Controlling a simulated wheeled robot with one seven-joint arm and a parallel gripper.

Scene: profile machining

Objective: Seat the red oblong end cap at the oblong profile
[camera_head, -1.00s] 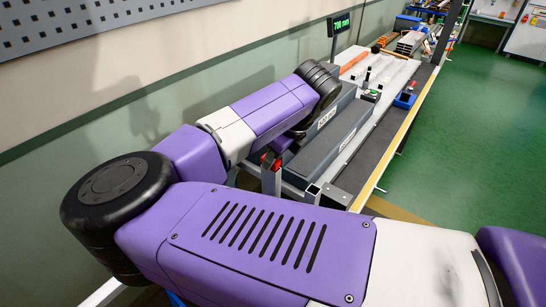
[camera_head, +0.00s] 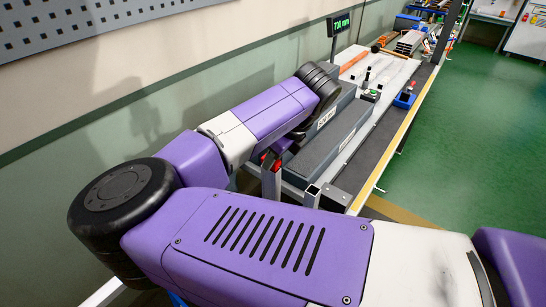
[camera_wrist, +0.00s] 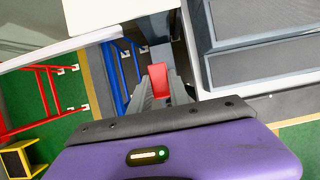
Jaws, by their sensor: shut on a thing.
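The red oblong end cap (camera_wrist: 158,78) is in the wrist view, between the two grey fingers of my gripper (camera_wrist: 156,88), which is shut on it. A small patch of red (camera_head: 265,157) shows in the head view below my wrist, beside the open-ended metal profiles. My arm hides most of the gripper there. A grey surface (camera_wrist: 160,53) lies just beyond the cap in the wrist view. I cannot tell which profile end is the oblong one, nor whether the cap touches it.
A long grey machine bed (camera_head: 325,145) runs away from me beside a wall. A green "700 mm" display (camera_head: 341,23) stands behind it. A blue bin (camera_head: 404,99) and small parts sit farther along the bench. Red (camera_wrist: 40,95) and blue racks stand on the green floor.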

